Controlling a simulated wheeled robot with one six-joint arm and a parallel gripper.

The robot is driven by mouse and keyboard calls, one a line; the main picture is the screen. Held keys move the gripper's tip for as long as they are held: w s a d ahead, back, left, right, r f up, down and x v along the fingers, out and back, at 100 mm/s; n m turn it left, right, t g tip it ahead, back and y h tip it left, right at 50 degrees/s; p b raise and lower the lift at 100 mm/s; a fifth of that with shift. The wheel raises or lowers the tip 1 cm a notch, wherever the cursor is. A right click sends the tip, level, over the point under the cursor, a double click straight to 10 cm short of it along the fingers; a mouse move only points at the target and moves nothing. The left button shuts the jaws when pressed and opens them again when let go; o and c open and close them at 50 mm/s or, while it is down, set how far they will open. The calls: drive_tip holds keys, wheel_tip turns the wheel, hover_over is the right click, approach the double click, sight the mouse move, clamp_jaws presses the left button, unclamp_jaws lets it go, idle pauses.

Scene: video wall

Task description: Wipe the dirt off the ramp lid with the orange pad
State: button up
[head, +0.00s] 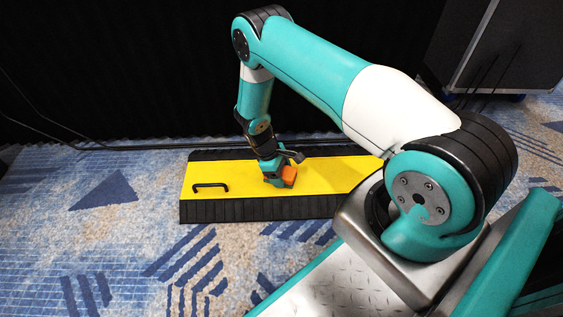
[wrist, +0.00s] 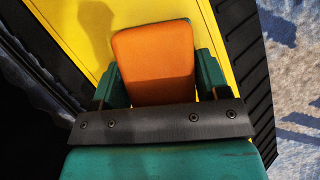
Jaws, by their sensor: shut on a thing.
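The ramp lid (head: 230,176) is a flat yellow panel between the ramp's black ribbed sides, with a black handle (head: 210,187) near its left end. My gripper (head: 278,178) is over the middle of the lid and shut on the orange pad (head: 289,175). In the wrist view the pad (wrist: 155,58) sits between the two teal fingers, above or on the yellow lid (wrist: 222,58). I cannot tell whether the pad touches the lid. No dirt is clear on the visible lid; my arm hides its right part.
The ramp lies on a blue and beige patterned carpet (head: 130,235). A black cable (head: 95,148) runs along the floor behind it, before a dark curtain (head: 120,70). A dark case (head: 510,45) on wheels stands at the back right. The carpet left of the ramp is clear.

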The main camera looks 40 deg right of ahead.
sight(286, 175)
drive_tip(key=shift+s+a+r, duration=0.1)
drive_tip(key=shift+s+a, duration=0.15)
drive_tip(key=shift+s, duration=0.15)
drive_tip(key=shift+s+r+p, duration=0.15)
drive_tip(key=shift+r+p, duration=0.05)
drive_tip(key=shift+p, duration=0.25)
drive_tip(key=shift+d+r+p, duration=0.2)
drive_tip(key=shift+r+p, duration=0.2)
drive_tip(key=shift+r, duration=0.5)
drive_tip(key=shift+a+r+p, duration=0.2)
drive_tip(key=shift+r+p, duration=0.3)
drive_tip(key=shift+r, duration=0.05)
drive_tip(key=shift+a+r+p, duration=0.15)
drive_tip(key=shift+r+p, duration=0.35)
drive_tip(key=shift+r, duration=0.05)
drive_tip(key=shift+r+p, duration=1.45)
drive_tip(key=shift+r, duration=0.25)
